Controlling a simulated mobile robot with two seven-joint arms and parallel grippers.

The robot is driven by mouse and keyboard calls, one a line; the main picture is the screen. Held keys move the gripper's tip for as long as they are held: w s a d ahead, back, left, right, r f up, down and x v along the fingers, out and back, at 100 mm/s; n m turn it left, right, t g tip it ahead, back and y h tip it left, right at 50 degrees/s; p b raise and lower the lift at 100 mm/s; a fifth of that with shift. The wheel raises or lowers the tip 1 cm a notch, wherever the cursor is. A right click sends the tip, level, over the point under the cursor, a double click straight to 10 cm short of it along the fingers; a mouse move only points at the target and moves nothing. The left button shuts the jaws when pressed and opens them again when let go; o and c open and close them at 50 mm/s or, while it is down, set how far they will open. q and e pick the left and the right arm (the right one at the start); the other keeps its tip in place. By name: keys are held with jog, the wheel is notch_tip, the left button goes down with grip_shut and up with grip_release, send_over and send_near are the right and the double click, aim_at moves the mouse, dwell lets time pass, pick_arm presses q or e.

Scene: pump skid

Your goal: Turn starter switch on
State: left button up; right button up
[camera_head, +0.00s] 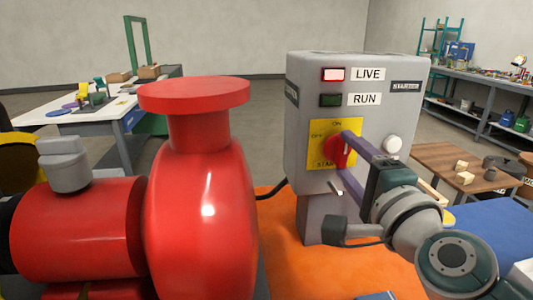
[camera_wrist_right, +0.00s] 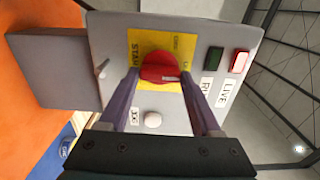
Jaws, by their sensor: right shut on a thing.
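The starter switch is a red knob (camera_head: 338,153) on a yellow plate (camera_head: 319,131) marked OFF, ON and START, on the front of a grey starter box (camera_head: 305,68). In the right wrist view the knob (camera_wrist_right: 158,67) sits between the two purple fingers of my right gripper (camera_wrist_right: 159,75), which is shut on it. A pale mark on the knob lies toward the plate's ON side there. In the head view my right gripper (camera_head: 344,155) reaches the knob from the right and partly covers it. My left gripper is not in view.
The LIVE lamp (camera_head: 333,74) looks bright pinkish red; the RUN lamp (camera_head: 331,100) is dark green. A white button (camera_head: 392,144) sits right of the knob. A big red pump (camera_head: 200,205) stands left of the box. A wooden table (camera_head: 450,160) is behind my right arm.

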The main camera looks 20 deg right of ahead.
jog(key=o, duration=1.4)
jog(key=shift+s, duration=0.15)
jog(key=b+v, duration=0.1)
jog(key=v, duration=0.8)
jog(key=shift+s, duration=0.35)
jog(key=shift+a, duration=0.15)
